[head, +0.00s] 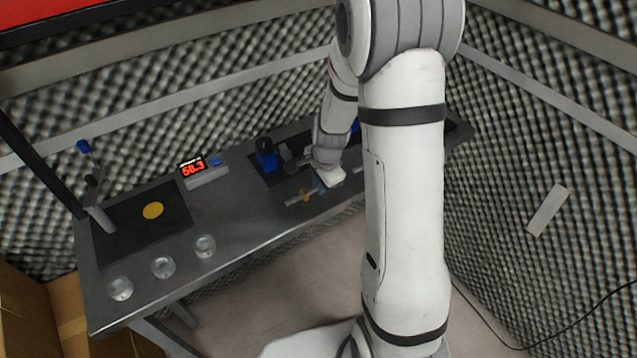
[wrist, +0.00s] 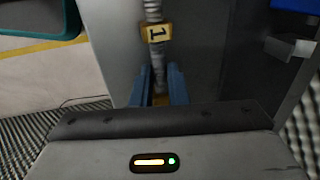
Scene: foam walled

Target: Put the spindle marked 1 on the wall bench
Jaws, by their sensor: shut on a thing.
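The spindle (wrist: 153,12) is a thin grey ribbed rod with a yellow tag marked 1 (wrist: 157,32). My gripper (wrist: 158,88) is shut on its near end with two blue fingers, and the rod runs away from them. In the head view the spindle (head: 293,201) lies roughly level over the front part of the grey bench (head: 245,222), with my gripper (head: 321,189) at its right end. I cannot tell whether it touches the bench top. The bench stands along the foam wall.
A blue device (head: 266,160) stands on the bench behind the gripper. A red display reading 68.3 (head: 193,168) is left of it. A dark mat (head: 125,235) with a yellow disc (head: 153,210) and three clear glass pieces (head: 163,267) occupy the left end. The bench middle is bare.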

